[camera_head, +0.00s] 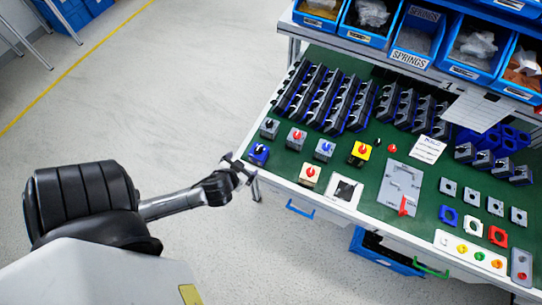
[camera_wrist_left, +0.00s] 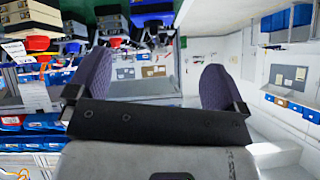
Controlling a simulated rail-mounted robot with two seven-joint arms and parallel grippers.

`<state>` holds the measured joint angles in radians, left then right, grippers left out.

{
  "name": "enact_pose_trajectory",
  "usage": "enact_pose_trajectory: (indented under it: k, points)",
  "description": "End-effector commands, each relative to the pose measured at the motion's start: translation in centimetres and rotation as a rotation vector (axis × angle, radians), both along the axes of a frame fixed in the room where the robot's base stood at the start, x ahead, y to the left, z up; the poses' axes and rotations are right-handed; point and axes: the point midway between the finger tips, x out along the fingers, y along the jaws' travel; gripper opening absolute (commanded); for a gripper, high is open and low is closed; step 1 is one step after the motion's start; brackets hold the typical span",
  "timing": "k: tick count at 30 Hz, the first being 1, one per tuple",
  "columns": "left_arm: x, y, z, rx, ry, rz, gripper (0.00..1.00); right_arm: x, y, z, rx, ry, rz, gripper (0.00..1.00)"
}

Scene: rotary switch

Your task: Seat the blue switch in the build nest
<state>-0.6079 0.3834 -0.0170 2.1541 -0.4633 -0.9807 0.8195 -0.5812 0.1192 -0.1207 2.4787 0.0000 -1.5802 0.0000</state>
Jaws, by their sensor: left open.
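A grey switch with a blue knob (camera_head: 324,149) stands further right; I cannot tell which one is the blue switch. A white square fixture with a dark centre (camera_head: 345,191) lies at the front edge and may be the build nest; I cannot tell. My left gripper (camera_head: 241,171) is open and empty, just off the bench's front left corner, close to the blue block. Its two fingers also show apart in the left wrist view (camera_wrist_left: 156,88). My right gripper is not in view.
Nearby stand switches with red knobs (camera_head: 296,138) and a yellow one (camera_head: 359,152). A grey plate with a red piece (camera_head: 400,187) lies further right. Racks of dark parts (camera_head: 325,95) fill the back, below blue bins (camera_head: 417,38).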

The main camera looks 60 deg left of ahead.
Motion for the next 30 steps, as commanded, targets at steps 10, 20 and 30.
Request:
enact_pose_trajectory:
  k: [10,20,30]
  points:
    - [1.3,-0.3,0.1,-0.161,-0.149,0.101,0.98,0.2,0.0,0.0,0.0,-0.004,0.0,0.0]
    - [4.9,2.0,-3.2,-0.165,-0.153,0.108,0.98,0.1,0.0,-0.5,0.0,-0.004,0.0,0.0]
    - [6.7,3.1,-4.7,-0.168,-0.152,0.107,0.98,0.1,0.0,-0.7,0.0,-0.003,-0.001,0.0]
